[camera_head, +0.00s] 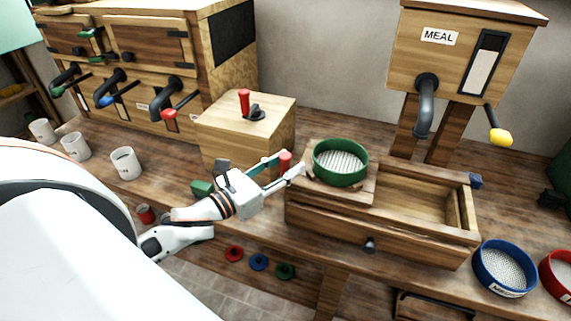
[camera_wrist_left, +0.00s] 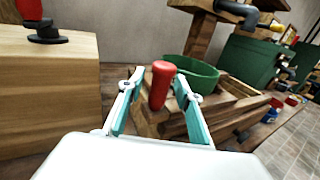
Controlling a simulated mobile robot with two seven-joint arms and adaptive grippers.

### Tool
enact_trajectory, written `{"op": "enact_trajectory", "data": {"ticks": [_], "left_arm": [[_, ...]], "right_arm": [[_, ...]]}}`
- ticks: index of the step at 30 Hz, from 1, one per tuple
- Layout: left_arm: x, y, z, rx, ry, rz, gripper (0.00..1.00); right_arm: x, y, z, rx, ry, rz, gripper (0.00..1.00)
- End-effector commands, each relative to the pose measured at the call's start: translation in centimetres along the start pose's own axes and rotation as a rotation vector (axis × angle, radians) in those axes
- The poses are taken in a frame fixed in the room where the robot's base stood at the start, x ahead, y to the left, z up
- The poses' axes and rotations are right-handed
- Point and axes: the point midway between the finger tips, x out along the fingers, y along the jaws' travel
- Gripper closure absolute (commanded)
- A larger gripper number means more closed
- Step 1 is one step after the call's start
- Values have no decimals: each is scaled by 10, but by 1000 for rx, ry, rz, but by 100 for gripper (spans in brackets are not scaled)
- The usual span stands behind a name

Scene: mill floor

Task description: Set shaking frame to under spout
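The shaking frame (camera_head: 358,193) is a wooden carriage at the left end of an open wooden box, with a green sieve (camera_head: 341,163) on it. The sieve also shows in the left wrist view (camera_wrist_left: 199,74). A red upright handle (camera_head: 285,161) stands at the frame's left side. The dark spout (camera_head: 425,108) hangs from the MEAL bin, to the right of the sieve and above the box. My left gripper (camera_head: 287,172) is open, its fingers on either side of the red handle (camera_wrist_left: 161,84), with gaps visible in the left wrist view. My right gripper is out of view.
The box (camera_head: 365,229) has an empty right section. A blue sieve (camera_head: 504,268) and a red sieve (camera_head: 558,276) lie at the right. A wooden block with a red lever (camera_head: 244,103) stands behind my gripper. White cups (camera_head: 125,163) stand at the left.

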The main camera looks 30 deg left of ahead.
Motion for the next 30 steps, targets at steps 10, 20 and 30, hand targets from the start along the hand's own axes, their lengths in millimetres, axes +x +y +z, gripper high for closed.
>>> {"op": "enact_trajectory", "data": {"ticks": [10,20,30], "left_arm": [[0,0,0,0,0,0,100],[11,-21,4,-2,-4,-2,100],[44,-87,5,-3,-5,-3,100]], "right_arm": [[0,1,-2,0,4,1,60],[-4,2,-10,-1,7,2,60],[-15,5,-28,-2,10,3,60]]}}
